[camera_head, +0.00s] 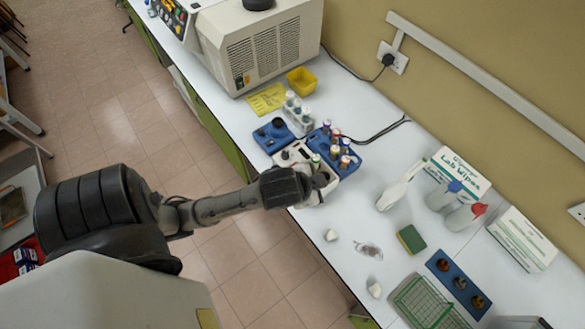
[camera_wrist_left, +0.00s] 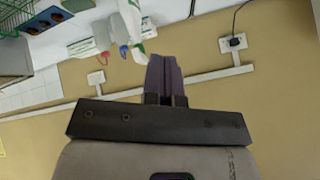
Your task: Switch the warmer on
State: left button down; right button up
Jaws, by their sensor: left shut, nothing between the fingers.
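The warmer (camera_head: 294,153) appears to be the white unit with a blue block of capped vials (camera_head: 341,150) on the bench, seen in the head view. Its front controls are partly hidden by my left arm and gripper. My left gripper (camera_head: 325,180) is at the warmer's near right end; I cannot tell whether it touches it. In the left wrist view my left fingers (camera_wrist_left: 163,75) are shut together with nothing between them. The warmer does not show clearly in that view. My right gripper is not in view.
A small blue device (camera_head: 272,134) and a white vial rack (camera_head: 297,112) stand beside the warmer. A large beige machine (camera_head: 262,50) is farther back. Wash bottles (camera_head: 465,215), a sponge (camera_head: 411,239) and a green wire rack (camera_head: 428,302) lie to the right. Black cables run behind the warmer.

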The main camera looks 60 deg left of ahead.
pick_arm(q)
jog(key=w+a+f+m+g+y+b, duration=0.1)
jog(key=w+a+f+y+b, duration=0.15)
jog(key=w+a+b, duration=0.9)
jog(key=a+f+n+g+p, duration=0.3)
jog(key=a+n, duration=0.1)
jog(key=a, duration=0.6)
jog(key=s+f+n+g+h, duration=0.2)
jog(key=n, duration=0.8)
jog(key=s+f+n+g+h, duration=0.2)
jog(key=s+f+n+g, duration=0.1)
jog(key=n, duration=0.7)
jog(key=shift+s+d+f+n, duration=0.3)
jog(key=shift+s+d+f, duration=0.05)
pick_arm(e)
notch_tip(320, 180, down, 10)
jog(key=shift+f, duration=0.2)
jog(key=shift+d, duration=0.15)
